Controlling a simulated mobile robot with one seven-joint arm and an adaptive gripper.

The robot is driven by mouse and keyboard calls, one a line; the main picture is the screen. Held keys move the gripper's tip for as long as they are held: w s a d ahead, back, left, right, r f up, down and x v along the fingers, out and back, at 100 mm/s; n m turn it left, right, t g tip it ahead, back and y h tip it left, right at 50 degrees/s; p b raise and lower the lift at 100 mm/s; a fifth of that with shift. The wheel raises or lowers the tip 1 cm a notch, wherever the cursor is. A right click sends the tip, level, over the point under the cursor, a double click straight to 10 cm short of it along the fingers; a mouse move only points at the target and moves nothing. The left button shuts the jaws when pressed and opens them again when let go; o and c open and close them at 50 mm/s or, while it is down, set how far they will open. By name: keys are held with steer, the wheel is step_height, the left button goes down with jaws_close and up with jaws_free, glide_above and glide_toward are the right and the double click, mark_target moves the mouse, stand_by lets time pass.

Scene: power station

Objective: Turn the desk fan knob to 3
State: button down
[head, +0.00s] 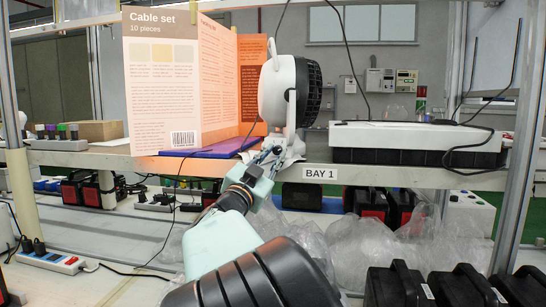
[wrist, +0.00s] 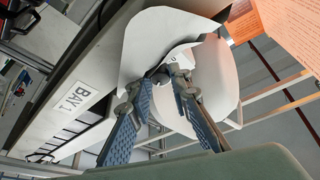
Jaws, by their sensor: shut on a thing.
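The white desk fan (head: 275,92) with a black grille (head: 309,92) stands on the shelf in the head view, its grille facing right. In the wrist view its white housing and base (wrist: 150,42) fill the upper middle. My gripper (head: 277,150) reaches up to the fan's base from the front. In the wrist view the blue-padded fingers of my gripper (wrist: 159,82) converge on a small dark grey knob (wrist: 159,75) at the base and are closed about it. The fingertips partly cover the knob, and I cannot read its setting.
A tall orange and white "Cable set" board (head: 162,85) stands left of the fan. A blue flat item (head: 212,148) lies beside the fan. Clear plastic bags (head: 375,245) lie below the shelf.

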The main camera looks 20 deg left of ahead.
steer(key=c, duration=1.8)
jaws_free()
steer(key=shift+r, duration=0.1)
steer(key=shift+o, duration=0.2)
